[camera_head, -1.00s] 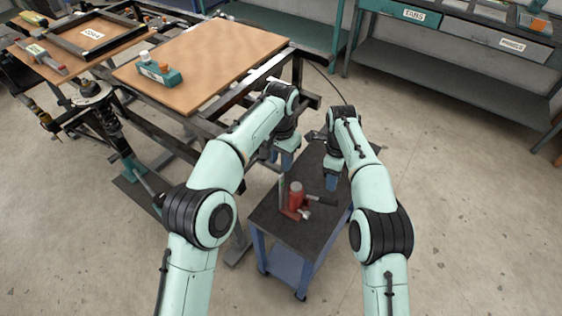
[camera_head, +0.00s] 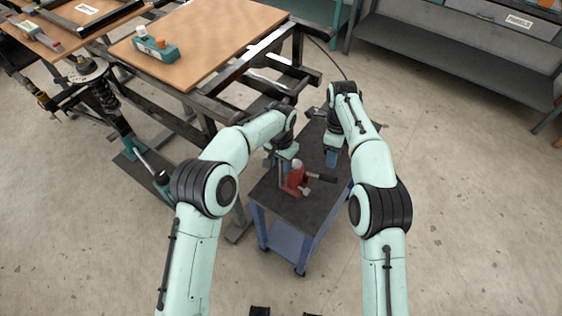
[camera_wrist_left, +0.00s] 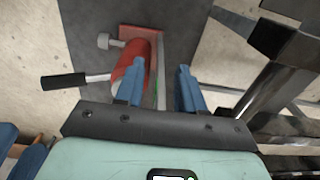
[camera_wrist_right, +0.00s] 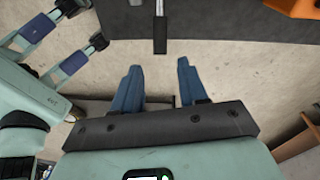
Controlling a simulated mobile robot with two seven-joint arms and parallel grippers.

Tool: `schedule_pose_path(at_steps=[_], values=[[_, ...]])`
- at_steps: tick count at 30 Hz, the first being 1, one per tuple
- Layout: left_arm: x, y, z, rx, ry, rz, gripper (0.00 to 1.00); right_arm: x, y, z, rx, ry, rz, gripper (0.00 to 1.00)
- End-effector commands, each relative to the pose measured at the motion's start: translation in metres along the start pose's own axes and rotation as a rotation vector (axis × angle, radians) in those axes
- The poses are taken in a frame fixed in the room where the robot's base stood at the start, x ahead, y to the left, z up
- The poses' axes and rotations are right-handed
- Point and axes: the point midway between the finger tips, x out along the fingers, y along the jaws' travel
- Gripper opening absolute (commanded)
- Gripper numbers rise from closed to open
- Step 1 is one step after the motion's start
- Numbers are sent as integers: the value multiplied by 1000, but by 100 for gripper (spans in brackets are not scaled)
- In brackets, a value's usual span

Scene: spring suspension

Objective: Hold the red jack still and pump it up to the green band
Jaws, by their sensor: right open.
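The red jack (camera_head: 295,180) stands upright on the dark cart top (camera_head: 279,208). Its lever, with a black grip (camera_head: 322,178), points right in the head view. My left gripper (camera_head: 282,168) is open beside the jack, on its far left side. In the left wrist view the jack's red body (camera_wrist_left: 136,62) is partly hidden by one finger, and a thin upright strip with a green mark (camera_wrist_left: 157,92) shows between the fingers. My right gripper (camera_head: 331,160) is open and empty beyond the lever. In the right wrist view the black grip (camera_wrist_right: 160,38) lies ahead, between the finger lines.
A dark metal frame (camera_head: 262,78) with a wooden board (camera_head: 215,40) stands behind and left of the cart. A teal holder (camera_head: 156,50) sits on the board. A teal strut (camera_head: 140,152) stands at left. The floor right of the cart is clear.

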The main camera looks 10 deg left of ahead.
Motion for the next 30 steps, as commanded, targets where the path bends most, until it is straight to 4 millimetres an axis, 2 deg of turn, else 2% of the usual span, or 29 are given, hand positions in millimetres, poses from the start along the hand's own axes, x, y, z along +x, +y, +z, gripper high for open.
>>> schedule_pose_path(at_steps=[7, 8, 9, 11, 30], values=[[1, 0, 0, 0, 0, 0, 38, 0, 0, 0, 0, 0, 0, 43], [1, 0, 0, 0, 0, 0, 32, 0, 0, 0, 0, 0, 0, 43], [1, 0, 0, 0, 0, 0, 19, 0, 0, 0, 0, 0, 0, 43], [1, 0, 0, 0, 0, 0, 0, 0, 0, 0, 0, 0, 0, 43], [0, 0, 0, 0, 1, 0, 0, 0, 0, 0, 0, 0, 0, 43]])
